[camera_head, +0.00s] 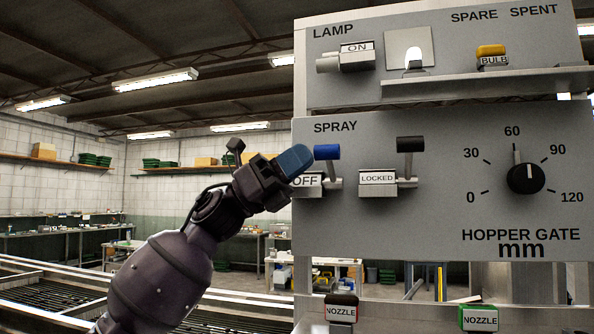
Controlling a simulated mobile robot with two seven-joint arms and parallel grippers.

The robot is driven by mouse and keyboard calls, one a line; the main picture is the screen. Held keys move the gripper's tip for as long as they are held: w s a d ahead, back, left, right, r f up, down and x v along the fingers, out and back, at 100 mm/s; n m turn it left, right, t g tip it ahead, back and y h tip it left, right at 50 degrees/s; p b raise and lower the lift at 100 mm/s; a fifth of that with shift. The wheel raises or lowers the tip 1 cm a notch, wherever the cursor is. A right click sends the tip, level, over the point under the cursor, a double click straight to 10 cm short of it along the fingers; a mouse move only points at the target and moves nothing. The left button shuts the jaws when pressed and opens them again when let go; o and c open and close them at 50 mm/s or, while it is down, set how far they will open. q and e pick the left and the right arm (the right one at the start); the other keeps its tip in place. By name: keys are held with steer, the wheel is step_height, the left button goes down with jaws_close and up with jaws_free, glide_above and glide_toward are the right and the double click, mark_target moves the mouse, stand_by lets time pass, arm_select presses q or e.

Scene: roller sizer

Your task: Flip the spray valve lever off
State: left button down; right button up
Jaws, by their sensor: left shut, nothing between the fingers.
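The spray valve lever (328,153) has a blue cap and stands up on the panel (430,225) under the word SPRAY. A plate reading OFF (306,181) is at its base. My left gripper (297,160) comes in from the lower left with its blue fingertips shut and empty. The fingertips are just left of the blue cap and overlap the panel's left edge; I cannot tell whether they touch the lever. My right gripper is not in view.
A black-capped lever (410,146) with a LOCKED plate stands to the right. Further right is the hopper gate knob (526,178). Above is the lamp panel (350,90) with a protruding shelf (480,85). Two NOZZLE blocks (341,309) (479,319) are below. Open space lies left of the panel.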

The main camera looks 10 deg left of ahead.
arm_select(q)
steer(key=shift+w+r, duration=0.15)
steer(key=shift+r, duration=0.15)
stand_by(0.6)
